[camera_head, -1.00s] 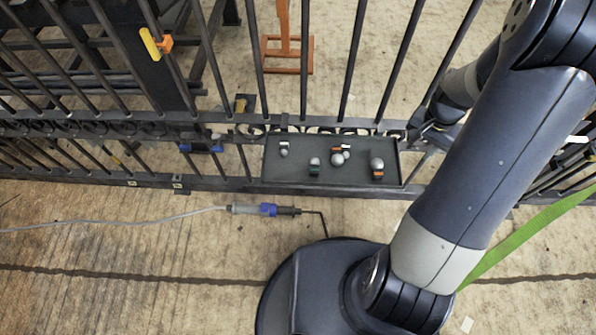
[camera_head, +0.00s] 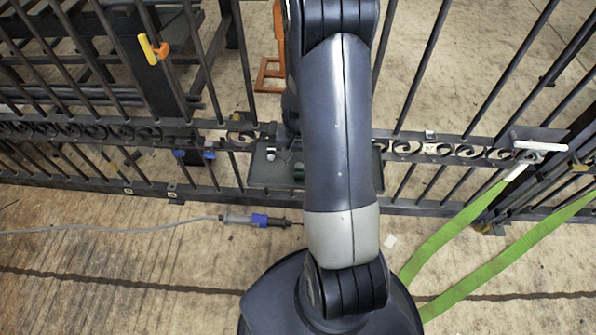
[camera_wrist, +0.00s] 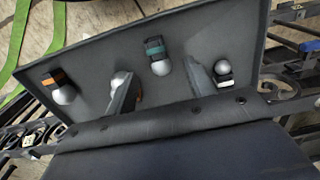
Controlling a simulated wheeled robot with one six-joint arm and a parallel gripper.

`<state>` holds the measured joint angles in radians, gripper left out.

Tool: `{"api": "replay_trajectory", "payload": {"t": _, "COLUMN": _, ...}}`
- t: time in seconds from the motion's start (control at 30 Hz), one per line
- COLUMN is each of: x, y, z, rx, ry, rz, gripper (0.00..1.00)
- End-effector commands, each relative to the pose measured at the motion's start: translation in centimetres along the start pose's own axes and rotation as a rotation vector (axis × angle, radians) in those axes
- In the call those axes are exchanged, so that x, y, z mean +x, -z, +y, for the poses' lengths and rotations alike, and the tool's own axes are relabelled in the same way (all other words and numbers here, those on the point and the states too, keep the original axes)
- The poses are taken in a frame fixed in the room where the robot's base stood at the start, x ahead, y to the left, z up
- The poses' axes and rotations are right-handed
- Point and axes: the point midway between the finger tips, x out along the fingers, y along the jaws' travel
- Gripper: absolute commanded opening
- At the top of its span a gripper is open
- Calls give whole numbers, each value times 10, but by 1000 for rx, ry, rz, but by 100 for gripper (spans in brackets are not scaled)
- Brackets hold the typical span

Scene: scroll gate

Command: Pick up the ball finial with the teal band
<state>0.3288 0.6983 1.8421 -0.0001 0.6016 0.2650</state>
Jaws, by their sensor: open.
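The ball finial with the teal band (camera_wrist: 155,47) lies on a dark grey tray (camera_wrist: 90,62) in the wrist view, its grey ball toward my gripper. My gripper (camera_wrist: 161,88) is open and empty, its two fingers apart on either side of the line to this finial. Their height above the tray cannot be told. A finial with an orange band (camera_wrist: 56,77) lies to the left, and one with a white band (camera_wrist: 224,79) to the right, beside the right finger. Another ball (camera_wrist: 120,78) is partly hidden by the left finger. In the head view my arm hides my gripper and most of the tray (camera_head: 258,180).
The tray sits against a dark barred gate (camera_head: 95,130) with scrollwork. Green straps (camera_head: 450,225) run across the right side. A grey cable with a blue-collared tool (camera_head: 258,220) lies on the floor in front.

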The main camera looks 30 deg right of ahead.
Motion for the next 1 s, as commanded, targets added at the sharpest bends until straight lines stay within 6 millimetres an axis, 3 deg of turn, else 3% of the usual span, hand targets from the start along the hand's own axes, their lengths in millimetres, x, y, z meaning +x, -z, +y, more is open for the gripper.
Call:
{"api": "replay_trajectory", "payload": {"t": 0.3, "x": 45, "y": 1, "z": 1, "rx": 0, "ry": -1, "rz": -1, "gripper": 51}}
{"api": "replay_trajectory", "payload": {"t": 0.57, "x": 48, "y": 1, "z": 1, "rx": 0, "ry": 0, "rz": 1, "gripper": 51}}
{"api": "replay_trajectory", "payload": {"t": 1.0, "x": 48, "y": 1, "z": 1, "rx": 0, "ry": 0, "rz": 1, "gripper": 15}}
